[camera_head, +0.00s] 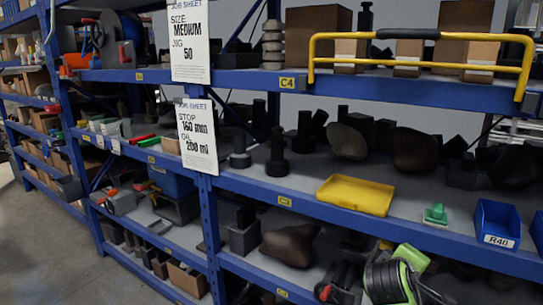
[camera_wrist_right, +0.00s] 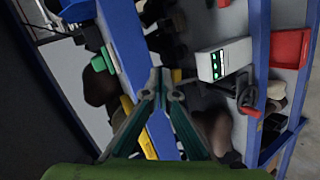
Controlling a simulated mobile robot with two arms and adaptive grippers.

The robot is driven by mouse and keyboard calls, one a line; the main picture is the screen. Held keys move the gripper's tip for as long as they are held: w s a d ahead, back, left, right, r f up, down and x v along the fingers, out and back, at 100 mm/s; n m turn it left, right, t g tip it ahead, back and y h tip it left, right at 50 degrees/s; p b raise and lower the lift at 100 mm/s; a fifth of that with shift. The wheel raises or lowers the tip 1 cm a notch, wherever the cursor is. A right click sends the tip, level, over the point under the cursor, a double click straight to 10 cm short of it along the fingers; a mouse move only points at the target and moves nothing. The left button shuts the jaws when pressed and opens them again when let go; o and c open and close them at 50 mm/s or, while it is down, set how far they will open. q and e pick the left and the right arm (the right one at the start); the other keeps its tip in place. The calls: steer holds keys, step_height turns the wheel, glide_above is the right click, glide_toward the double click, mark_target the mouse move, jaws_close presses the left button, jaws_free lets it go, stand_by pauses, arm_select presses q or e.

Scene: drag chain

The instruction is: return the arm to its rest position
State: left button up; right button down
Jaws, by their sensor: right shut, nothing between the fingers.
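My right gripper (camera_wrist_right: 165,85) shows in the right wrist view, its two teal fingers reaching up from the bottom with the tips together. It is shut and empty. Blue shelf edges and stored items lie beyond it, seen turned on their side. A green object (camera_wrist_right: 102,62) lies to the left of the fingertips, and part of a yellow tray (camera_wrist_right: 150,146) shows behind the fingers.
A blue rack (camera_head: 300,194) fills the head view. On it are a yellow tray (camera_head: 355,195), a blue bin (camera_head: 497,224) and a yellow handle bar (camera_head: 420,65). The wrist view shows a white box with green lights (camera_wrist_right: 222,62) and a red bin (camera_wrist_right: 290,48). Floor (camera_head: 45,255) is clear at lower left.

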steer(key=s+a+f+m+g+y, duration=0.1)
steer(key=s+a+f+y, duration=0.2)
steer(key=s+f, duration=0.55)
steer(key=s+a+f+m+g+y, duration=0.15)
steer(key=s+a+f, duration=0.25)
steer(key=s+f, duration=0.5)
steer(key=s+a+f+m+g+y, duration=0.1)
steer(key=s+a+f+g+y, duration=0.15)
steer(key=s, duration=0.65)
steer(key=s+a+f+m+g+y, duration=0.15)
steer(key=s+a+f, duration=0.25)
steer(key=s, duration=0.5)
step_height(320, 180, down, 27)
steer(key=s, duration=0.1)
steer(key=s+d+f+g+b, duration=0.1)
steer(key=s+d+f, duration=0.1)
steer(key=s+f, duration=1.4)
steer(key=shift+s+d+f+n+g, duration=0.35)
steer(key=shift+s+f+n, duration=0.05)
steer(key=shift+s, duration=0.25)
